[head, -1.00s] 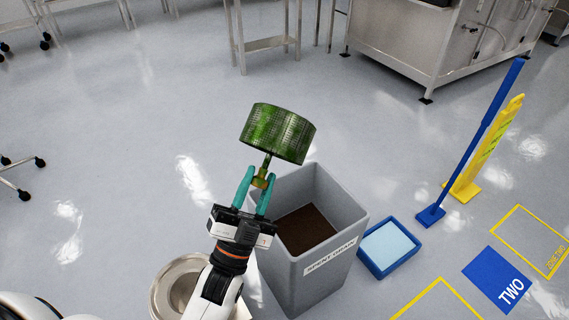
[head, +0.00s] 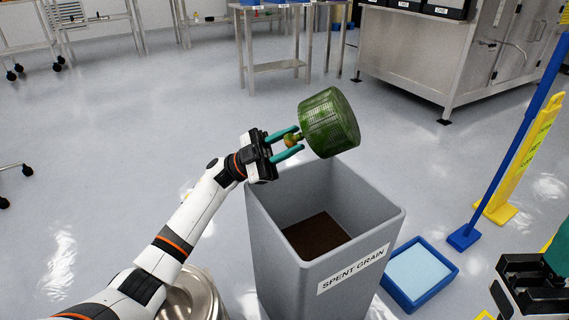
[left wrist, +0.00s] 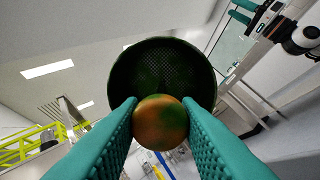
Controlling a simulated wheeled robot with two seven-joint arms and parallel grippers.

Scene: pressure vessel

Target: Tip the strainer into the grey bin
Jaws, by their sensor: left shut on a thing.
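The strainer (head: 329,122) is a green mesh drum with a brass-coloured knob on a short stem. My left gripper (head: 293,142) is shut on the knob. It holds the drum tilted on its side, above the far rim of the grey bin. In the left wrist view the knob (left wrist: 160,122) sits between the teal fingers, with the dark round strainer (left wrist: 162,75) behind it. The grey bin (head: 285,245), labelled SPENT GRAIN, stands open with dark brown matter at its bottom. My right gripper (head: 535,285) is partly cut off at the right edge; its two teal fingers look apart in the left wrist view.
A blue tray (head: 420,275) with pale blue filling lies right of the bin. A blue-handled tool (head: 510,155) and a yellow sign (head: 522,160) stand farther right. A steel vessel (head: 193,295) is below my left arm. Steel tables (head: 272,66) stand at the back.

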